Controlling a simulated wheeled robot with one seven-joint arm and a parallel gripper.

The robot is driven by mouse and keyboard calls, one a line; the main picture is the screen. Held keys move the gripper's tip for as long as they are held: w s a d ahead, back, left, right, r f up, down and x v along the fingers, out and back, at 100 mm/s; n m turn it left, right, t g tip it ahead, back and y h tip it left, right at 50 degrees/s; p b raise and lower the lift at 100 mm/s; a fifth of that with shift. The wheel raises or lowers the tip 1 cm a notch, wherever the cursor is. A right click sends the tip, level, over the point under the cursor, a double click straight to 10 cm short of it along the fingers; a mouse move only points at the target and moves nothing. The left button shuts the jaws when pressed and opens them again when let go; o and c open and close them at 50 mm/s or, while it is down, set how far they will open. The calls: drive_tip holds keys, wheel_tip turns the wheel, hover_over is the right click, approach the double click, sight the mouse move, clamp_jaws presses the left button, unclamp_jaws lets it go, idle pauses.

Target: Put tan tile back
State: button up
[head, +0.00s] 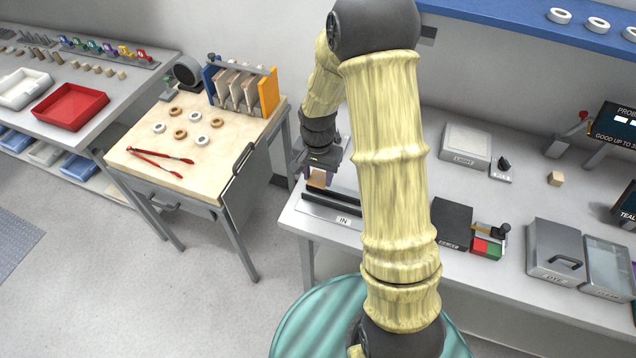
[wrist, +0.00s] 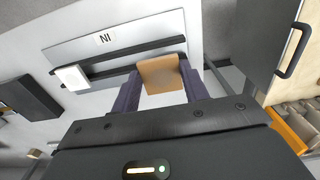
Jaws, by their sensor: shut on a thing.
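The tan tile (wrist: 161,72) is between the two dark fingers of my gripper (wrist: 158,88) in the wrist view. My gripper is shut on it. In the head view the tile (head: 317,178) shows as a small tan patch under my gripper (head: 321,172), at the left end of the IN track (head: 322,213). The track is a grey plate with two black rails, also seen in the wrist view (wrist: 75,52). I cannot tell whether the tile touches the track or is held just above it. A white tile (wrist: 71,77) lies at the track's other end.
Left of the bench stands a wooden-topped table (head: 135,162) with several rings, red tongs (head: 160,156) and a rack of tan slabs (head: 240,88). A gap separates table and bench. A black box (head: 452,222) and a grey lidded box (head: 555,250) stand right of my arm.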

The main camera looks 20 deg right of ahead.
sight(318, 180)
wheel_tip(318, 180, down, 4)
drive_tip(key=shift+f+p, duration=0.1)
drive_tip(key=shift+p, duration=0.2)
idle(0.3)
drive_tip(key=shift+f, duration=0.3)
drive_tip(key=shift+f+b, duration=0.3)
drive_tip(key=shift+b, duration=0.15)
drive_tip(key=o, duration=1.1)
drive_tip(key=shift+c, duration=0.2)
